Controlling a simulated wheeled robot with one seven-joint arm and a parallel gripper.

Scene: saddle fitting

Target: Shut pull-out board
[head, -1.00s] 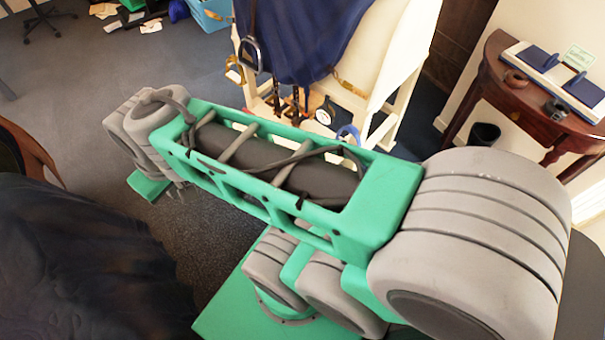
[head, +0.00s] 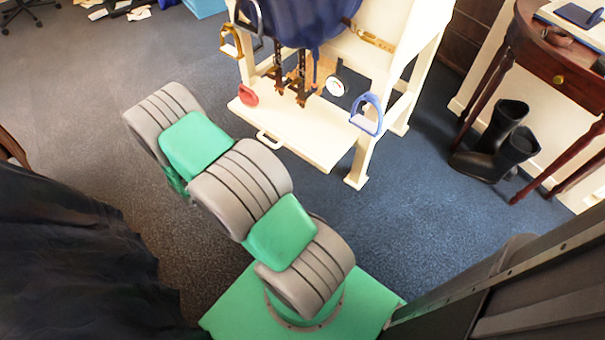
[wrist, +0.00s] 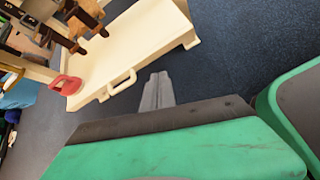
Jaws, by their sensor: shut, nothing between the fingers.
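The pull-out board (head: 300,130) is a cream panel low on the white saddle stand. It sticks out from the front of the stand, with a pale handle (head: 268,140) on its front edge. In the wrist view the board (wrist: 135,48) slants across the top, with its handle (wrist: 122,82) at the front edge. My gripper (wrist: 157,78) shows there as grey fingers, shut and empty, just right of the handle in the picture. I cannot tell the gap between them. In the head view my arm hides the gripper.
A red stirrup-like piece (head: 248,95) is by the board's left end. A blue stirrup (head: 367,114) hangs at the stand's right. Black boots (head: 497,143) stand under the side table (head: 555,75). Carpet (head: 400,230) right of my arm is clear.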

